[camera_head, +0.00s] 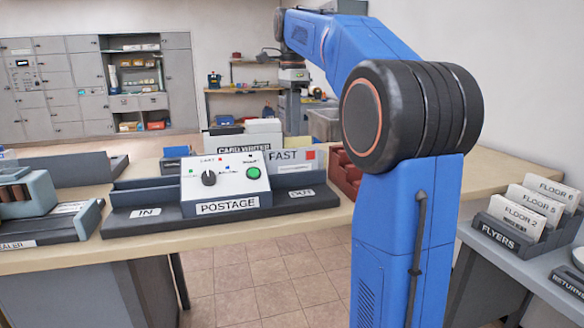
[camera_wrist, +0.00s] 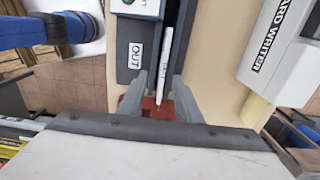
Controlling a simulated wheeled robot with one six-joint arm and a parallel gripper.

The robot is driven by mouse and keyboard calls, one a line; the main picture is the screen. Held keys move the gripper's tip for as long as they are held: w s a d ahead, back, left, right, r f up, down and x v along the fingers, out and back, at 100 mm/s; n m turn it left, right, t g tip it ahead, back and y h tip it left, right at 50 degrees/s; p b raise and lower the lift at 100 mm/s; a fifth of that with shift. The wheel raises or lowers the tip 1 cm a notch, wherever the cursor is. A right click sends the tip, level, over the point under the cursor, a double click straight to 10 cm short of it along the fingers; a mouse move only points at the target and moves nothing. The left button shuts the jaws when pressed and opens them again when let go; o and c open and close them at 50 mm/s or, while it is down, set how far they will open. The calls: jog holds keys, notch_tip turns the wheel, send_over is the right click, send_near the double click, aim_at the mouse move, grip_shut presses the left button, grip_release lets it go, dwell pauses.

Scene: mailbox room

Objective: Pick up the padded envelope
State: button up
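No object is clearly marked as the padded envelope. A pale upright panel reading FAST (camera_head: 291,157), with a red square, stands behind the OUT side of the postage machine. In the wrist view, a thin white upright piece (camera_wrist: 166,60) shows edge-on and extends between the fingers; it may be this same panel. My gripper (camera_wrist: 157,88) points down with its two grey fingers apart, one on each side of the white piece. I cannot see either finger touching it. In the head view the fingertips are hidden.
The postage machine (camera_head: 227,184) has IN and OUT trays. A card writer (camera_wrist: 266,48) stands close to the right in the wrist view. A red tray (camera_head: 344,172) sits beside the panel. A flyers rack (camera_head: 520,225) is at right. Tabletop is bare at front right.

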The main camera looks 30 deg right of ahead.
aim_at(293, 153)
jog(key=shift+w+d+f, duration=0.15)
jog(key=shift+w+f, duration=0.05)
jog(key=shift+f, duration=2.15)
jog(key=shift+w+d+f, duration=0.1)
jog(key=shift+w+f, duration=0.05)
jog(key=shift+f, duration=2.15)
grip_shut()
